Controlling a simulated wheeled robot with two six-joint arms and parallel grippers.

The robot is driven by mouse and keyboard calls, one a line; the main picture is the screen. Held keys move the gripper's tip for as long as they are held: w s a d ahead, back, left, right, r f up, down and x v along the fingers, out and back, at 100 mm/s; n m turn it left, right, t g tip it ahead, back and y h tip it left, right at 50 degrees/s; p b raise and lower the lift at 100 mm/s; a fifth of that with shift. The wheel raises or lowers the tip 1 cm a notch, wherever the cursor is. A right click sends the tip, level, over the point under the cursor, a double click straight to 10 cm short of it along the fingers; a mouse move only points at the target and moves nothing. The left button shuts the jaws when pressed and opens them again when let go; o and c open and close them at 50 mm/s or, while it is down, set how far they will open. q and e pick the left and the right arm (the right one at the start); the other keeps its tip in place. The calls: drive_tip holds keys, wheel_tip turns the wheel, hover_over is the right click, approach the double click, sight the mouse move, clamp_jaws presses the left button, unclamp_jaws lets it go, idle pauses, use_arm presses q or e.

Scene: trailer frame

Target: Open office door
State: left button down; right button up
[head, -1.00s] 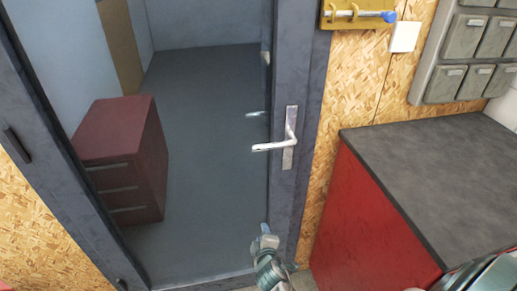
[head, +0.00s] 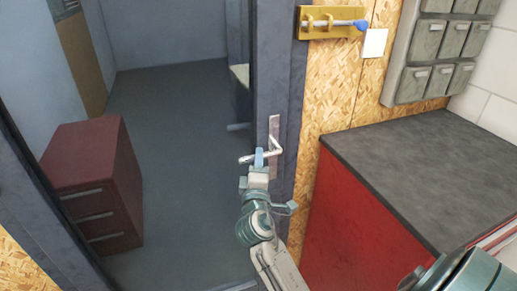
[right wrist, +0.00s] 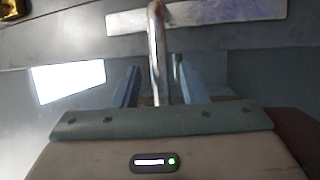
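The office door is a glass pane in a dark frame (head: 272,60), and it looks shut. Its silver lever handle (head: 246,159) sits on a metal plate (head: 275,145) on the door's right side and points left, roughly level. My right gripper (head: 259,158) is up at the lever, covering part of it. In the right wrist view, the lever (right wrist: 157,45) runs between the two blue fingers of the right gripper (right wrist: 158,88). The fingers are apart, with gaps on both sides of the lever. My left gripper is out of view.
A red cabinet with a grey top (head: 425,165) stands right of the door. A yellow bolt latch (head: 330,22) and a white switch (head: 374,43) are on the chipboard wall. Behind the glass are a dark red drawer unit (head: 90,180) and open floor.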

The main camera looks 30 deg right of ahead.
drive_tip(key=shift+p+x, duration=0.4)
drive_tip(key=shift+x, duration=1.7)
clamp_jaws()
